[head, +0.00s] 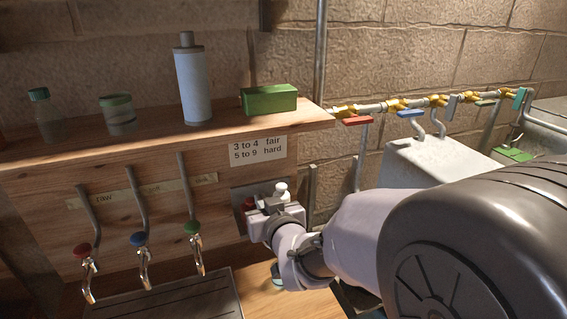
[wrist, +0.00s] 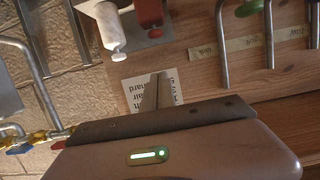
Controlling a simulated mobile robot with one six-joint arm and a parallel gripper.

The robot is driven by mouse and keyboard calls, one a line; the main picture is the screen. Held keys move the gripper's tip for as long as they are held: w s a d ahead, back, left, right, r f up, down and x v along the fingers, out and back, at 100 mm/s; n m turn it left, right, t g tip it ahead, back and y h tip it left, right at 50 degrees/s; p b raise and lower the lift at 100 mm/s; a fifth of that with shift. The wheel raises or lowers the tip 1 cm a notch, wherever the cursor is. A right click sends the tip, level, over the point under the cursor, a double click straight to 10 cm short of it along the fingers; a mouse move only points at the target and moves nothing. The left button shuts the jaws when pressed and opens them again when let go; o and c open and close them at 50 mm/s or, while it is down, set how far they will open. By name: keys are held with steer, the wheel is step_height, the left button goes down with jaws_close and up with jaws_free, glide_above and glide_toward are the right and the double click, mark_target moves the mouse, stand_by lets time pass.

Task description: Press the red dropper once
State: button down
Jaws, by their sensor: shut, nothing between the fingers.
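The red dropper (head: 248,203) is on a grey plate on the wooden panel's front, mostly hidden behind my gripper in the head view. In the wrist view the red dropper (wrist: 150,14) shows at the top edge, cut off by the frame. A white dropper (head: 282,188) is just right of it in the head view; it also shows in the wrist view (wrist: 112,35). My gripper (head: 268,206) is shut and empty in front of the plate. Its fingertips (wrist: 158,78) appear over the paper label in the wrist view, apart from the red dropper in the picture.
A label (head: 258,150) is above the plate. The shelf holds a grey bottle (head: 193,85), a green block (head: 269,99) and jars. A valved pipe (head: 378,107) runs right.

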steer(key=shift+w, duration=0.1)
steer(key=b, duration=0.1)
glide_above(253, 199)
steer(key=s, duration=0.3)
steer(key=f, duration=0.3)
steer(key=shift+w, duration=0.25)
step_height(253, 199, down, 3)
steer(key=shift+d+r+b, duration=0.1)
steer(key=shift+r+b, duration=0.05)
steer(key=shift+b, duration=0.35)
steer(key=shift+s+f, duration=0.1)
steer(key=shift+f, duration=0.3)
